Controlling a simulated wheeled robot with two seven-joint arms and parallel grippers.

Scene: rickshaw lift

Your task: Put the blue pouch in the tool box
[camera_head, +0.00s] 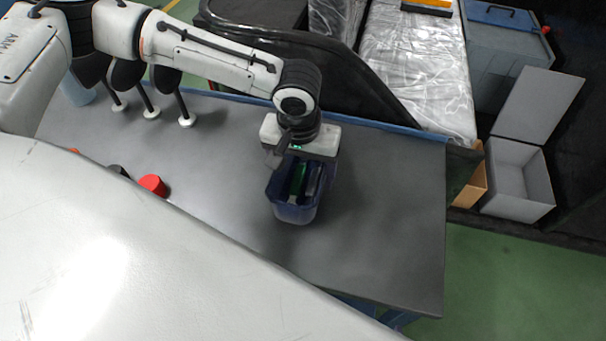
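A dark blue open-topped holder (296,212) stands on the grey table; it may be the blue pouch. A green thing (297,178) and a grey thing (314,180) show inside it. My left gripper (298,160) points down over its far end, at or very close to the rim. Its fingertips are partly hidden, so I cannot tell if it grips the holder. An open grey box (519,185) with a raised lid stands at the right, beyond the table; it may be the tool box. My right gripper is out of view.
The grey table (385,225) is clear right of the holder. A red round thing (153,184) and a small dark one lie at the left. Several white-based stands (187,119) are near the back edge. A plastic-covered surface (415,70) and a blue-lidded bin (500,55) are behind.

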